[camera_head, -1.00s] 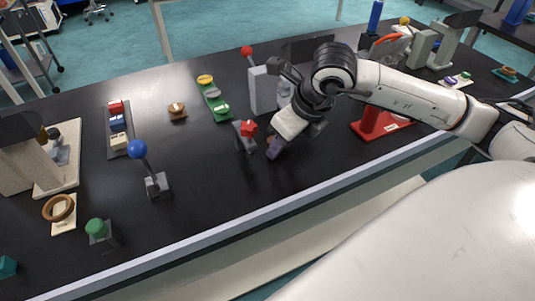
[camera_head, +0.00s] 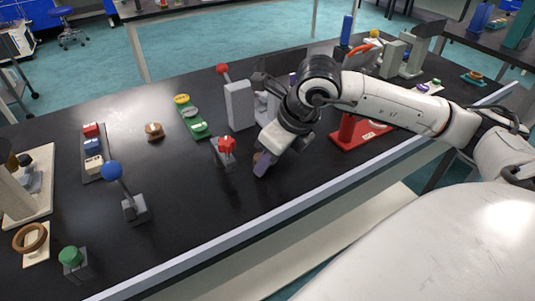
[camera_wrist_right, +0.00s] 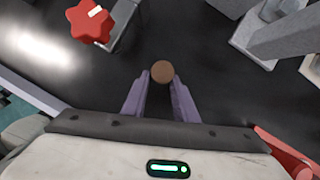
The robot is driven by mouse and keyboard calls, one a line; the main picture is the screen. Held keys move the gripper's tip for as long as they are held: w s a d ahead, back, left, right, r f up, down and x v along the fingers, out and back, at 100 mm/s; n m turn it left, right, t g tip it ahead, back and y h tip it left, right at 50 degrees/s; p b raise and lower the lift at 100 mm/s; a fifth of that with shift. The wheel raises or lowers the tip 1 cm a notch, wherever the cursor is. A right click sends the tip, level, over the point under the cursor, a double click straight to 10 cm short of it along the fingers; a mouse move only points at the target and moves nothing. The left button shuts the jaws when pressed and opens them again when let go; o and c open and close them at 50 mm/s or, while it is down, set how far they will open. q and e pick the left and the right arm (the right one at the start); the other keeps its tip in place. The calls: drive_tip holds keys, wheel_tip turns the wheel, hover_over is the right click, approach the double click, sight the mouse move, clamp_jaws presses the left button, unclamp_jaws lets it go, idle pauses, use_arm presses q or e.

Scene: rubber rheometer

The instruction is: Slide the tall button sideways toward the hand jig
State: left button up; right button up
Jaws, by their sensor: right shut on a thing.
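The tall button, with a round brown top (camera_wrist_right: 162,71), shows between the two purple fingers of my right gripper (camera_wrist_right: 160,82) in the wrist view. The gripper is shut on it. In the head view my right gripper (camera_head: 263,166) is low over the black table, with a little of the brown button (camera_head: 256,157) showing at its left side. The button's stem and base are hidden. I cannot tell for sure which fixture is the hand jig. My left gripper is out of view.
A red star knob on a grey block (camera_head: 226,146) stands just left of my right gripper. A grey box with a red-ball lever (camera_head: 239,105) stands behind it. A red stand (camera_head: 350,132) is to the right. The table (camera_head: 215,215) is bare in front.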

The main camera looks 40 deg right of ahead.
drive_tip(key=shift+s, duration=0.15)
drive_tip(key=o, duration=1.1)
drive_tip(key=a+v, duration=0.1)
drive_tip(key=v, duration=0.9)
drive_tip(key=shift+d+r, duration=0.15)
drive_tip(key=shift+d, duration=0.35)
drive_tip(key=shift+s, duration=0.1)
